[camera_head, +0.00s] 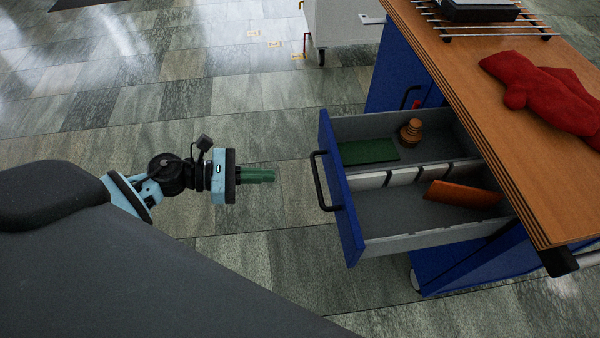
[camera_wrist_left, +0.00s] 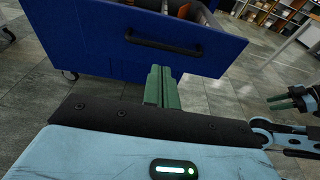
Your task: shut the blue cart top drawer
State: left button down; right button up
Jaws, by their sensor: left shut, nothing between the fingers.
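The blue cart (camera_head: 466,262) has its top drawer (camera_head: 342,190) pulled well out toward the left. The drawer has a blue front with a black bar handle (camera_head: 319,181) and a grey divided inside. My left gripper (camera_head: 272,176) is shut and empty, its green fingers pointing at the drawer front with a gap before the handle. In the left wrist view, the shut fingers (camera_wrist_left: 161,84) are in front of the blue drawer front (camera_wrist_left: 95,45), below its handle (camera_wrist_left: 163,43). My right gripper (camera_wrist_left: 290,97) shows only partly at the right edge of that view.
Inside the drawer are a green pad (camera_head: 368,151), a brown stacked round object (camera_head: 411,132) and an orange-brown block (camera_head: 462,194). Red mitts (camera_head: 540,90) and a wire rack (camera_head: 470,19) are on the wooden top. A white wheeled unit (camera_head: 343,22) stands behind.

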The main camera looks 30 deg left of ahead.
pick_arm(q)
jog(key=p+x, duration=0.1)
jog(key=x, duration=0.7)
jog(key=shift+w+d, duration=0.25)
pick_arm(e)
jog(key=shift+s+a+r, duration=0.2)
jog(key=shift+s+r, duration=0.15)
jog(key=shift+r, duration=0.15)
